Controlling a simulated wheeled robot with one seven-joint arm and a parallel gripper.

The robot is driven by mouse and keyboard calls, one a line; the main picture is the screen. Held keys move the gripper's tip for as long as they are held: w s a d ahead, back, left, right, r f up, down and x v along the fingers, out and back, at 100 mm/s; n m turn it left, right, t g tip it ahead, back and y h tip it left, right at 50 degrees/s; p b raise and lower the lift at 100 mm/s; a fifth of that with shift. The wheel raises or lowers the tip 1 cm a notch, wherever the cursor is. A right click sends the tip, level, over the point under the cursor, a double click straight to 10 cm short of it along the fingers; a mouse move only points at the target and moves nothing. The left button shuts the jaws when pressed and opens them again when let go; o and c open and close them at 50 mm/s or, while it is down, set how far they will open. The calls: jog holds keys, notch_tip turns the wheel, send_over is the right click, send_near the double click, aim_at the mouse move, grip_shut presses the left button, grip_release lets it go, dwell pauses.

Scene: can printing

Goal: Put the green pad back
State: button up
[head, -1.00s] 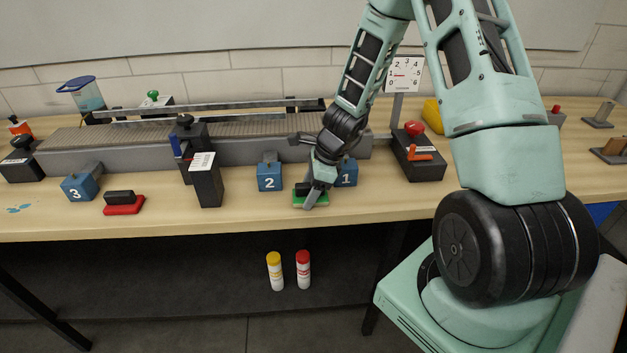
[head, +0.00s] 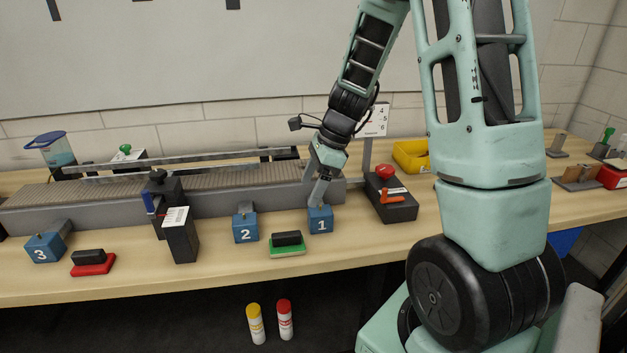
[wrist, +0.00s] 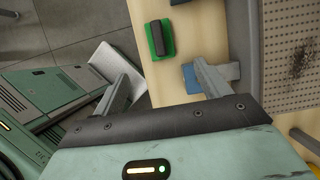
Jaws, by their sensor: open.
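The green pad (head: 287,246) has a black block-shaped handle on top. It lies flat on the table near the front edge, between blue block 2 (head: 245,228) and blue block 1 (head: 320,220), a little in front of them. In the wrist view the pad (wrist: 160,39) is beyond my fingers, apart from them. My gripper (head: 318,192) is above and beside block 1, off the pad. In the wrist view my gripper (wrist: 162,82) has its two fingers wide apart with nothing between them. One fingertip overlaps a blue block (wrist: 192,78) there; I cannot tell if they touch.
A red pad (head: 93,263) lies at left near block 3 (head: 45,248). A dark stand (head: 181,236) stands before the conveyor (head: 100,195). A black box with a red button (head: 390,200) is at right. Yellow and red bottles (head: 256,323) are below the table.

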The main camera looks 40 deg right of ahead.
jog(key=s+a+r+n+g, duration=0.1)
jog(key=s+a+r+n, duration=0.15)
jog(key=a+n, duration=0.65)
jog(key=s+a+r+n+g, duration=0.1)
jog(key=s+a+n, duration=0.4)
jog(key=a, duration=0.6)
jog(key=s+a+n+h, duration=0.3)
jog(key=s+a+n, duration=0.7)
jog(key=n, duration=0.8)
jog(key=s, duration=0.3)
jog(key=shift+s+r+n, duration=0.15)
jog(key=shift+r+n, duration=0.1)
jog(key=shift+n, duration=0.05)
